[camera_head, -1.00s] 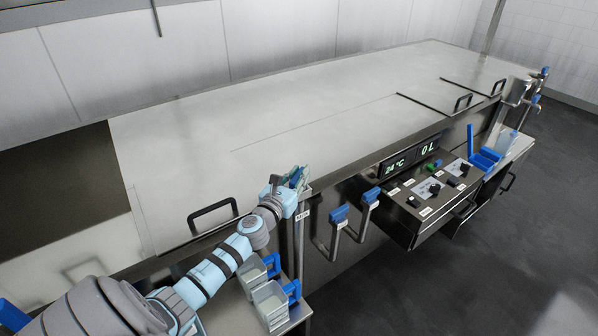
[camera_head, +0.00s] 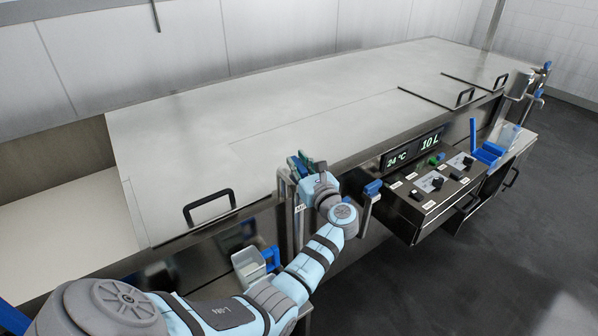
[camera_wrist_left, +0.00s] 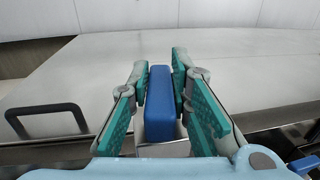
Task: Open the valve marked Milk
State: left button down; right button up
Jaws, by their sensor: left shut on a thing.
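My left gripper (camera_head: 302,166) is at the front edge of the long steel vat (camera_head: 300,110). In the left wrist view, its green-padded fingers (camera_wrist_left: 160,85) stand on both sides of a blue valve handle (camera_wrist_left: 159,105) and are shut on it. A small label on the pipe below (camera_head: 299,208) is too small to read with certainty. The display (camera_head: 412,150) reads 24 °C and 10 L. A pale, cream surface (camera_head: 60,215) shows in the vat's uncovered left part. My right gripper is not in view.
Another blue-handled valve (camera_head: 372,188) stands just right of my left wrist. A control panel (camera_head: 436,190) with knobs juts out beyond it. A black lid handle (camera_head: 209,205) is at the left.

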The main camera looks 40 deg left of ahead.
pick_arm(q)
jog(key=shift+n+g+y+b, duration=0.7)
jog(key=shift+n+g+b, duration=0.45)
jog(key=shift+g, duration=0.45)
jog(key=c, duration=1.5)
grip_release()
jog(key=v, duration=1.2)
jog(key=shift+a, duration=0.1)
